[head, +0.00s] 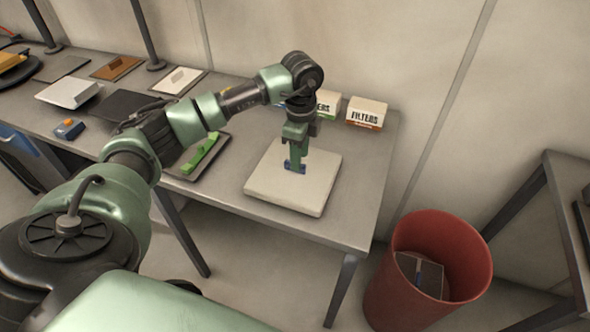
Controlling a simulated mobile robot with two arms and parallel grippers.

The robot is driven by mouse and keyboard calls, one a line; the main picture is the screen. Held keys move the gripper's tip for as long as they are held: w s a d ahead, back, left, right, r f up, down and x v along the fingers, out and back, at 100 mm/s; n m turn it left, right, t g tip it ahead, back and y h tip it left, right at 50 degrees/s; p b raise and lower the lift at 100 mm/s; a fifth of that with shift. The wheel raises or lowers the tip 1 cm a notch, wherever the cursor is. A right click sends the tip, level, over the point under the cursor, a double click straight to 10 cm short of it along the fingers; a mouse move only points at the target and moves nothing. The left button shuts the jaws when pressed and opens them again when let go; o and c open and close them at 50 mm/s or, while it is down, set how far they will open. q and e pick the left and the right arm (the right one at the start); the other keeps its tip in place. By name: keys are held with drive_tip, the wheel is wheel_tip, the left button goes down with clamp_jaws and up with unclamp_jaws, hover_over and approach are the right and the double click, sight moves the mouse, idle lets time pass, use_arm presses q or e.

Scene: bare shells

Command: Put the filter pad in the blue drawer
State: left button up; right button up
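A thick off-white square pad (262,186), which looks like the filter pad, lies flat at the right end of the grey workbench. My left gripper (295,169) points straight down over the middle of it, with its tips at or just above the surface. A small dark blue piece shows at the tips; I cannot tell whether it is part of the pad or of the gripper, or whether the fingers are closed on it. The blue drawer (17,144) shows under the bench at the left edge, partly cut off. My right gripper is out of view.
Filter boxes (366,113) stand behind the pad. A dark tray with a green block (204,153) lies left of it. Several boards and a blue-orange object (69,128) lie farther left. A red bin (440,240) stands on the floor at right.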

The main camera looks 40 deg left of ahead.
use_arm(q)
drive_tip(key=shift+f, duration=1.25)
clamp_jaws()
idle(0.4)
